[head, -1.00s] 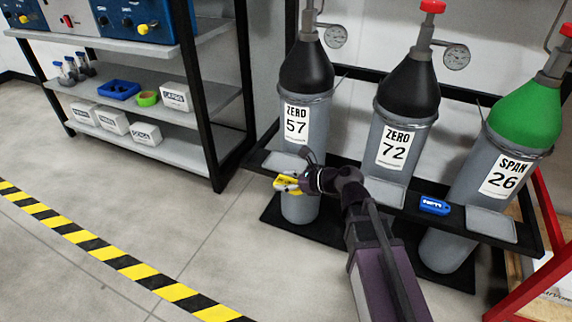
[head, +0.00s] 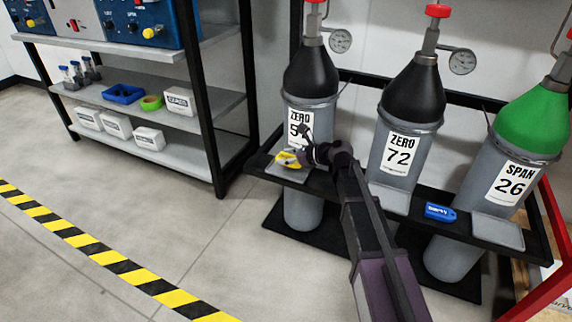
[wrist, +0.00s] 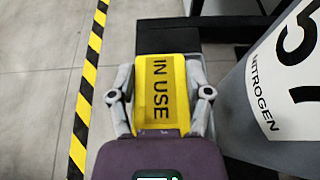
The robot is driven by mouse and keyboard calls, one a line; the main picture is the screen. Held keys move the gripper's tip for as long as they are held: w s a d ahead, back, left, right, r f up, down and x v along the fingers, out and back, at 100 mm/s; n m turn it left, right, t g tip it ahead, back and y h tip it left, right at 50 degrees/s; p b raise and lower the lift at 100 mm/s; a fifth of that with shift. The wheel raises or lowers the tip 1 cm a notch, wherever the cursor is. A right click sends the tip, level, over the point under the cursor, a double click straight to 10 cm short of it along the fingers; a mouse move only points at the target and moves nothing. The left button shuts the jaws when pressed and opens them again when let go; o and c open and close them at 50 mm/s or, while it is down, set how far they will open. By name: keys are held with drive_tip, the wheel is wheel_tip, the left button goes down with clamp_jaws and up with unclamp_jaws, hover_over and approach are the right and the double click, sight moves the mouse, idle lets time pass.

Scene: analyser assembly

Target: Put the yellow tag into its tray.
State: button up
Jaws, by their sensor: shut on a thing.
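The yellow tag (head: 287,160) is in my gripper (head: 296,156), in front of the left cylinder marked ZERO. In the wrist view the tag (wrist: 161,90) reads IN USE and lies between the two fingers (wrist: 160,95), which are shut on it. A grey tray (head: 287,174) on the black rail is under or just behind the tag in the head view. Its grey surface shows beside the tag in the wrist view (wrist: 197,72). I cannot tell whether the tag touches the tray.
The left cylinder (head: 308,105) stands close behind my gripper. A middle cylinder (head: 408,115) and a green-topped SPAN cylinder (head: 520,145) stand to the right. A blue tag (head: 440,212) lies on the rail beside the right tray (head: 497,232). Open floor lies left.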

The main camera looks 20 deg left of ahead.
sight(277, 166)
drive_tip(key=shift+w+a, duration=0.25)
drive_tip(key=shift+w, duration=0.3)
drive_tip(key=shift+f, duration=0.15)
drive_tip(key=shift+f+b, duration=1.65)
drive_tip(key=shift+b, duration=0.15)
drive_tip(key=shift+f, duration=0.2)
drive_tip(key=shift+s+d+f+b, duration=0.1)
drive_tip(key=shift+s+f+b, duration=0.1)
drive_tip(key=shift+b, duration=0.5)
